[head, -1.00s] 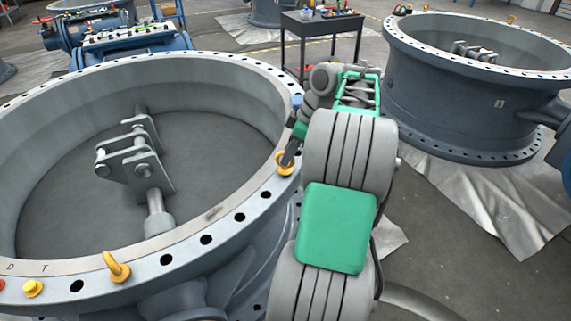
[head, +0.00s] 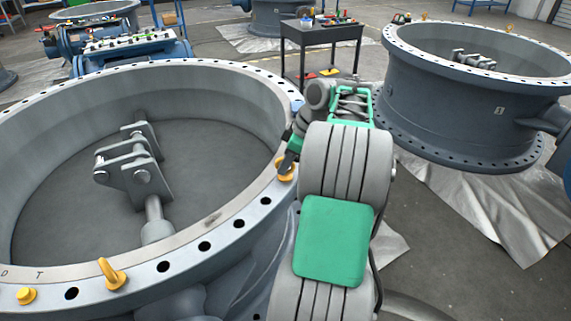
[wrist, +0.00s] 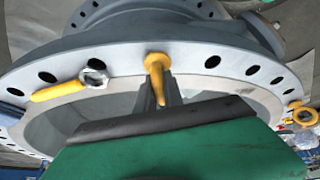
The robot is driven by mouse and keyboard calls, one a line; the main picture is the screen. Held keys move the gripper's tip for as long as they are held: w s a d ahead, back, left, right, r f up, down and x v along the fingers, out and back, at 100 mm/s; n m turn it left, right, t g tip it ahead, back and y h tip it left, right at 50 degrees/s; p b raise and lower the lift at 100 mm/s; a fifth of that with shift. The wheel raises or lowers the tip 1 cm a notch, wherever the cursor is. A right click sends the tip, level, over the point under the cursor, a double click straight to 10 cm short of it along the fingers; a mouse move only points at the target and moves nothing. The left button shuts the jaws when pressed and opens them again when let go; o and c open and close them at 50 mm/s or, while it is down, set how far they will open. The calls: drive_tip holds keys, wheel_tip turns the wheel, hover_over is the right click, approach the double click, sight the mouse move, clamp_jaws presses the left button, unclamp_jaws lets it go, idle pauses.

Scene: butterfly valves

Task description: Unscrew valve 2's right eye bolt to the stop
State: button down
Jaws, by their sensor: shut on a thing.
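Valve 2 appears to be the large grey valve body (head: 245,222) at the left in the head view, its flange ringed with bolt holes. A yellow eye bolt (head: 290,174) stands on the right side of its flange. My gripper (head: 286,167) reaches down to this bolt and is shut on it, partly hiding its ring. In the wrist view the yellow eye bolt (wrist: 157,64) stands at the centre, with grey finger parts (wrist: 174,88) beside it. How far its shank is out of the flange is hidden.
A grey linkage (head: 132,170) stands inside the valve. Another valve (head: 455,95) on foil is at the right, and a dark tool table (head: 322,32) is behind. Open floor (head: 445,250) lies at the right.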

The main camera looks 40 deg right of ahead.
drive_tip(key=shift+r+n+p, duration=0.2)
drive_tip(key=shift+n+p, duration=0.3)
drive_tip(key=shift+p, duration=0.4)
drive_tip(key=shift+f, duration=0.1)
drive_tip(key=shift+f+n+y, duration=0.15)
drive_tip(key=shift+n+y, duration=0.15)
drive_tip(key=c, duration=1.5)
unclamp_jaws()
drive_tip(key=shift+g, duration=0.3)
drive_tip(key=shift+o, duration=0.2)
drive_tip(key=p+v, duration=0.4)
drive_tip(key=v, duration=0.4)
drive_tip(key=shift+p, duration=0.3)
drive_tip(key=shift+a, duration=0.1)
